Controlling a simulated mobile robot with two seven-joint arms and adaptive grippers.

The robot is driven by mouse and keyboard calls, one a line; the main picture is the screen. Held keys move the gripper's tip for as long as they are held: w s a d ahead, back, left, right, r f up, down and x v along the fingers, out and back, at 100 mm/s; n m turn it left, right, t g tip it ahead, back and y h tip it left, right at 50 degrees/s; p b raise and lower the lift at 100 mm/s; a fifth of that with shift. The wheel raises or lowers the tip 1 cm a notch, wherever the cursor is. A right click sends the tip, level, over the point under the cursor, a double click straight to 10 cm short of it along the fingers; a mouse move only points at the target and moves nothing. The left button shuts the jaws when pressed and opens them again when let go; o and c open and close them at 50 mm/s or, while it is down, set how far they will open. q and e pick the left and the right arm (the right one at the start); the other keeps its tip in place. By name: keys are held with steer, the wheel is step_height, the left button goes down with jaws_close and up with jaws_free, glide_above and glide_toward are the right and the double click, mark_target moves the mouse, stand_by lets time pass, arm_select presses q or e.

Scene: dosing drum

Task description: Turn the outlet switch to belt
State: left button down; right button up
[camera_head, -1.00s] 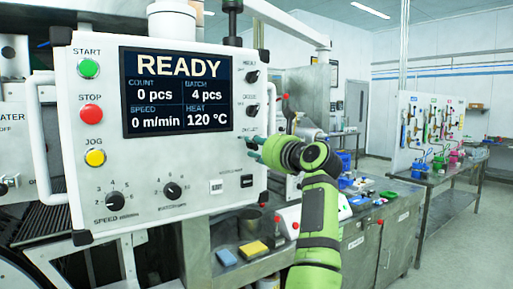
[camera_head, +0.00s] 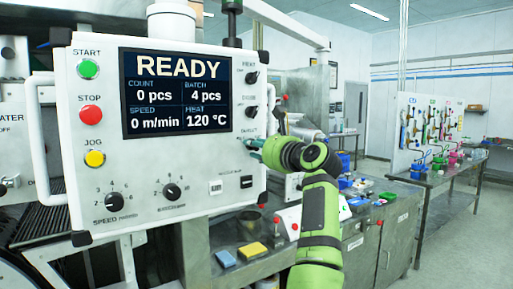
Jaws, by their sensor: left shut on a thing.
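The white control panel (camera_head: 150,170) faces me at the left, with a screen reading READY, 0 pcs, batch 4 pcs, 0 m/min and 120 °C. On its right edge are black rotary switches in a column: the heat switch (camera_head: 252,77) and, below it, the dose switch (camera_head: 251,111). The outlet switch sits below these, under a partly readable label. My left gripper (camera_head: 257,149) is at that lowest switch, its fingers shut on it. The fingers cover the switch, so I cannot tell which way it points. My right gripper is not in view.
A green start button (camera_head: 89,69), red stop button (camera_head: 91,114) and yellow jog button (camera_head: 95,158) line the panel's left side. The speed knob (camera_head: 115,201) is below. A white handle (camera_head: 38,140) runs along the left edge. A metal bench (camera_head: 375,245) stands at right.

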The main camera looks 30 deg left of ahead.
arm_select(q)
steer(key=shift+w+f, duration=0.1)
steer(key=shift+f, duration=0.3)
steer(key=c, duration=1)
jaws_free()
steer(key=shift+o, duration=0.2)
steer(key=shift+w, duration=0.2)
steer(key=shift+s+d+r, duration=0.2)
steer(key=shift+d, duration=0.1)
steer(key=v, duration=1.1)
steer(key=shift+d, duration=0.25)
steer(key=shift+w+f, duration=0.1)
steer(key=shift+f, duration=0.05)
